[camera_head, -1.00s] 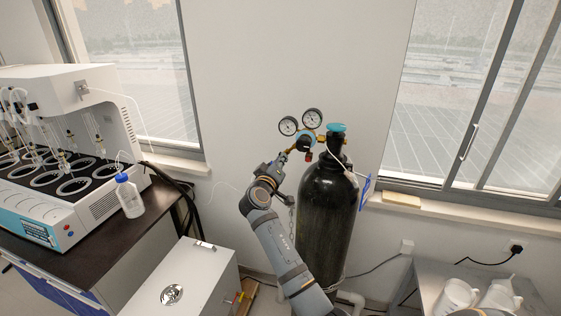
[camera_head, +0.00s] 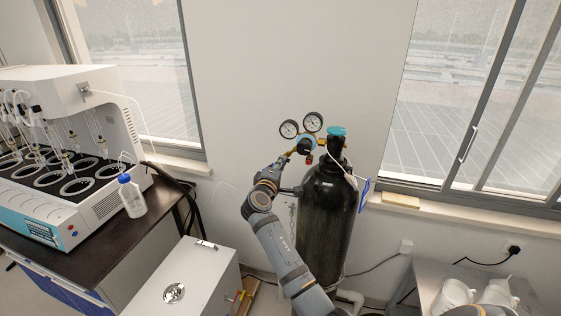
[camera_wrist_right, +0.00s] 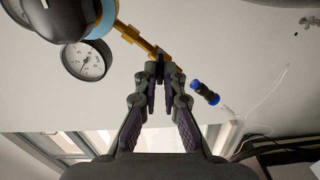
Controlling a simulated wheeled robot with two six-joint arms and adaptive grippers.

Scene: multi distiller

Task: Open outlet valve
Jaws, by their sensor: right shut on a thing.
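The black gas cylinder (camera_head: 325,215) stands upright against the wall, with a teal cap and a regulator with two round gauges (camera_head: 301,126) at its top. In the right wrist view, a gauge (camera_wrist_right: 86,60) and the brass outlet pipe (camera_wrist_right: 135,36) show clearly. My right gripper (camera_head: 287,157) reaches the outlet side of the regulator, left of the cylinder. In the right wrist view its fingers (camera_wrist_right: 159,68) are closed together on the outlet valve, which they mostly hide. A black connector with blue ends (camera_wrist_right: 206,92) shows just beyond the fingers. My left gripper is not in view.
A white multi-place distiller (camera_head: 75,105) stands on a dark bench at the left, with a wash bottle (camera_head: 131,196) at its edge. A white box (camera_head: 185,275) stands low in front. A side table (camera_head: 430,290) with white jugs is at the right.

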